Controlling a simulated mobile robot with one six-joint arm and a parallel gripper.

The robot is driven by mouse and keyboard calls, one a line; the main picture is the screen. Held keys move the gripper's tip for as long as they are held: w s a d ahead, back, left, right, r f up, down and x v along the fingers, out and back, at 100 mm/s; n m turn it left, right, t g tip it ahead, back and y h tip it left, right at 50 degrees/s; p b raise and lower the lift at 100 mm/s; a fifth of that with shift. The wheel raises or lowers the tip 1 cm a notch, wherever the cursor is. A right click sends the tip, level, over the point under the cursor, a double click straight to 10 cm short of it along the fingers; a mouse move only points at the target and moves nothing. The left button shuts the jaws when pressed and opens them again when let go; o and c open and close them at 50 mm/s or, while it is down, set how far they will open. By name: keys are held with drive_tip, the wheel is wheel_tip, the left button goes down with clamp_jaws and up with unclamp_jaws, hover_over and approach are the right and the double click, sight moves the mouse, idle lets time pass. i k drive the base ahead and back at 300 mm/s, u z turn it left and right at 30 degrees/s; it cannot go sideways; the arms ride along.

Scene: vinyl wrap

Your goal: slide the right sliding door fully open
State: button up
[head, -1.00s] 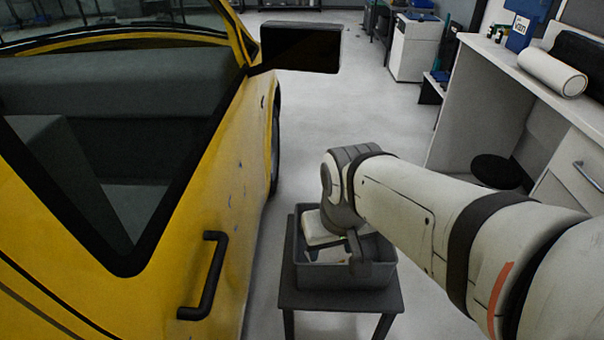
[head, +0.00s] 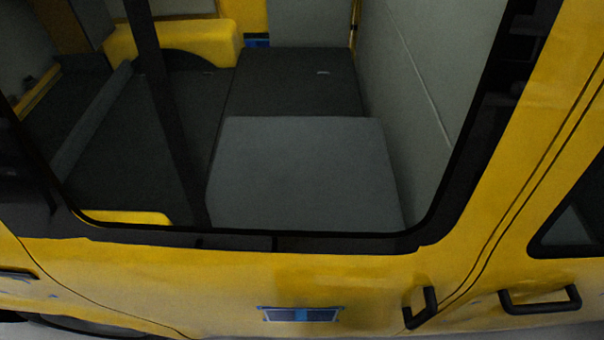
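The yellow sliding door (head: 230,270) with a large window fills the middle of the head view. It looks shut, with narrow seams at its left and right sides. A dark upright handle (head: 421,307) sits at its lower right, beside the right seam. Another dark handle (head: 540,300), lying level, is on the yellow panel to the right of that seam. My gripper is not in view, so its state does not show.
Through the window I see a grey box-like block (head: 305,170) and dark flooring inside the vehicle. A small blue-framed patch (head: 300,314) is low on the door. A dark slot (head: 18,275) shows at the far left. Grey floor shows only at the bottom edge.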

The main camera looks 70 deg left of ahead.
sight(213, 282)
drive_tip(key=u, duration=0.15)
drive_tip(key=i, duration=0.3)
drive_tip(key=u, duration=1.45)
drive_tip(key=k, duration=0.1)
drive_tip(key=u, duration=2.35)
